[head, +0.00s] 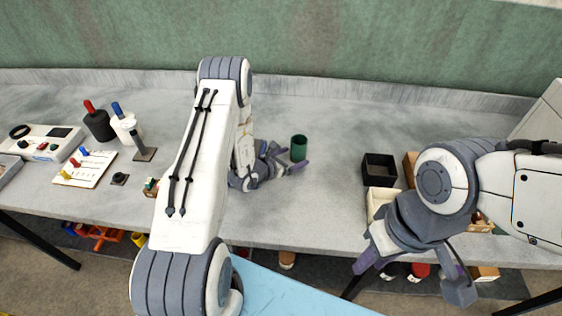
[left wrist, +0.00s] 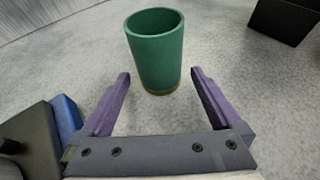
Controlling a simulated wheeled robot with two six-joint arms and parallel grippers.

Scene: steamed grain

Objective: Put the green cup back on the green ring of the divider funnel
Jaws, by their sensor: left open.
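The green cup (head: 298,148) stands upright on the grey table, right of my left arm. It also shows in the left wrist view (left wrist: 155,52), with an open top and a brownish band at its base. My left gripper (head: 291,158) is open and low at the cup. In the left wrist view its purple fingers (left wrist: 160,78) are apart on either side of the cup's near side, with nothing held. My right gripper (head: 412,275) is open and empty near the front edge at right. I cannot make out the divider funnel or its green ring; my left arm hides part of the table.
A black open box (head: 379,169) stands right of the cup. A grey and blue block (left wrist: 42,135) is close to the left finger in the wrist view. Bottles (head: 97,124), a panel with coloured knobs (head: 85,167) and a device (head: 42,142) are at left. The table behind the cup is clear.

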